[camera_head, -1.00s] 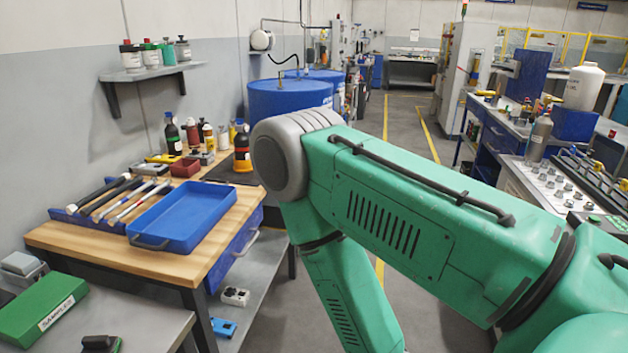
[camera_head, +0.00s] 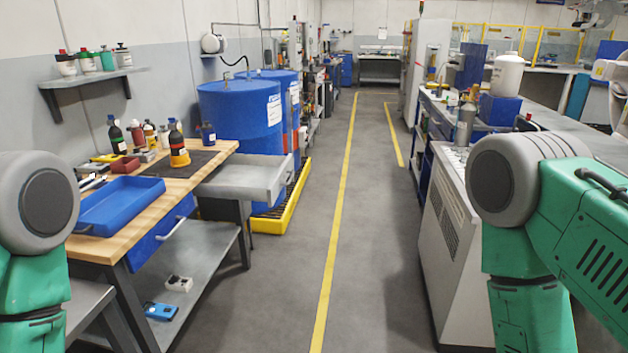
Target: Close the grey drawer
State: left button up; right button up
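The grey drawer (camera_head: 250,180) is pulled out from the right end of the wooden workbench (camera_head: 117,221). It juts toward the aisle, in front of the blue barrels, and its inside shows from above. My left arm shows at the left edge and my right arm at the right, both with green links and grey joints. Neither arm is near the drawer in the picture. Both grippers are outside the view.
A blue drawer (camera_head: 160,237) with a light handle is under the bench top. A blue tray (camera_head: 116,203) and several bottles stand on the bench. Blue barrels (camera_head: 240,117) stand on a yellow spill pallet (camera_head: 284,212). The aisle floor (camera_head: 380,200) is clear. A white cabinet (camera_head: 447,240) bounds it on the right.

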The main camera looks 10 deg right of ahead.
aim_at(245, 178)
jog(key=i+u, duration=0.2)
jog(key=u, duration=0.2)
jog(key=i+l+u, duration=0.15)
jog(key=u, duration=0.3)
jog(key=i+l+u, duration=0.1)
jog(key=i+l, duration=0.2)
jog(key=i+l+u, duration=0.1)
jog(key=i+l, duration=0.2)
jog(key=l, duration=0.2)
jog(key=i+l+u, duration=0.1)
jog(key=i+l, duration=0.2)
jog(key=l, duration=0.1)
